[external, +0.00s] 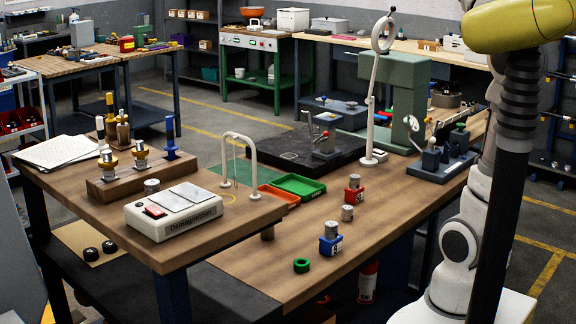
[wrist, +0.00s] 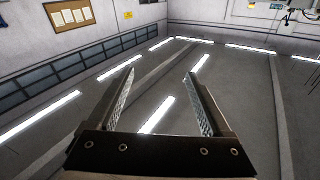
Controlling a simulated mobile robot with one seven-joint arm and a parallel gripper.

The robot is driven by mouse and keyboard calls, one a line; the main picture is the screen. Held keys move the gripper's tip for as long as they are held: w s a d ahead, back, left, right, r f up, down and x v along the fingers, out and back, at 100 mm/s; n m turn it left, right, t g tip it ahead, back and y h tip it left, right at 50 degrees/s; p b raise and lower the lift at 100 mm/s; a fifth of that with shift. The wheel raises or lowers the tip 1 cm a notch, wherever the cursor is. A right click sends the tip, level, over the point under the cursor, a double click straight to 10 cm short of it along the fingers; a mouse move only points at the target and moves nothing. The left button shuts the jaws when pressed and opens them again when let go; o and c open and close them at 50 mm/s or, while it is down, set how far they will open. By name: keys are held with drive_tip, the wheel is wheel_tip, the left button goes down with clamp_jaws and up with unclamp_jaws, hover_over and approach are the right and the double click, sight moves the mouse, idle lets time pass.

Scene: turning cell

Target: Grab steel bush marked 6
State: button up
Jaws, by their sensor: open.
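Small steel cylinders that look like bushes stand on the bench in the external view. One sits in a blue block (external: 330,244) with a pale mark, and one in a red block (external: 354,195) with a pale mark. A bare one (external: 347,213) stands between them. The marks are too small to read, so I cannot tell which bush is marked 6. My gripper (wrist: 159,73) shows in the wrist view, open and empty, with no bench or bush in sight there. The external view does not show its fingers.
A green ring (external: 301,265) lies near the bench front. A demagnetizer box (external: 174,213), a white wire arch (external: 238,150), an orange tray (external: 280,196) and a green tray (external: 298,185) stand left. A tall white stand (external: 369,120) rises behind. Bare wood surrounds the blocks.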

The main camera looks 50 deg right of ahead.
drive_tip(key=w+r+n+t+y+b, duration=0.2)
drive_tip(key=w+r+n+t+y, duration=0.25)
drive_tip(key=r+t, duration=0.2)
drive_tip(key=w+a+f+n+g+y+b, duration=0.1)
drive_tip(key=w+a+f+n+g+y, duration=0.2)
drive_tip(key=f+n+y, duration=0.35)
drive_tip(key=w+a+f+n+g+y+b, duration=0.1)
drive_tip(key=w+a+f+n+g+y, duration=0.15)
drive_tip(key=w+f+n+y, duration=0.35)
drive_tip(key=s+d+f+m+g, duration=0.1)
drive_tip(key=f+g, duration=0.1)
drive_tip(key=f, duration=2)
drive_tip(key=s+f+g+y, duration=0.1)
drive_tip(key=f+g, duration=0.1)
drive_tip(key=f, duration=1.9)
drive_tip(key=s+d+f+m+g, duration=0.1)
drive_tip(key=f+g, duration=0.1)
drive_tip(key=f, duration=2)
drive_tip(key=x, duration=0.6)
drive_tip(key=b+x, duration=0.1)
drive_tip(key=x, duration=0.4)
drive_tip(key=shift+w+a, duration=0.25)
drive_tip(key=shift+a, duration=0.2)
drive_tip(key=shift+r+x, duration=0.15)
drive_tip(key=shift+x, duration=1.25)
drive_tip(key=shift+r+x, duration=0.1)
drive_tip(key=shift+x, duration=1.25)
drive_tip(key=shift+a, duration=0.1)
clamp_jaws()
